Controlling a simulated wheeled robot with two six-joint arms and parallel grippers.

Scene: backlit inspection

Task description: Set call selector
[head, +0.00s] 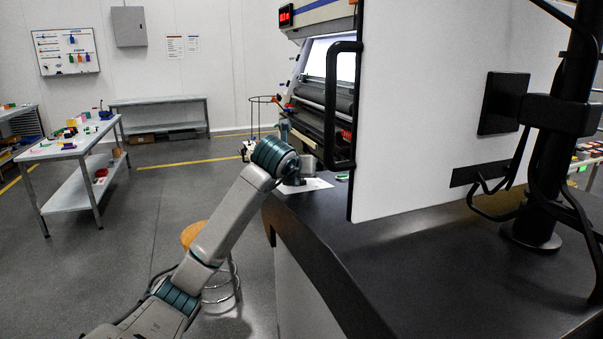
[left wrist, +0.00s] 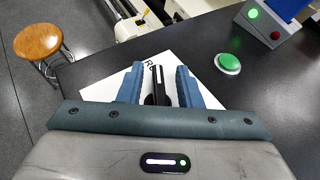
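The call selector (left wrist: 158,84) is a black knob with a white line along its top, seen in the left wrist view. It stands on a white sheet (left wrist: 189,62) with a partly hidden printed letter; the sheet also shows in the head view (head: 316,185). My left gripper (left wrist: 158,72) is open, with its blue fingers on either side of the knob and a visible gap at each side. In the head view my left arm reaches to the desk's far end, and the knob cannot be made out there. My right gripper is in neither view.
A large white panel (head: 430,110) stands over the desk. A wooden stool (left wrist: 38,42) stands beyond the desk edge.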

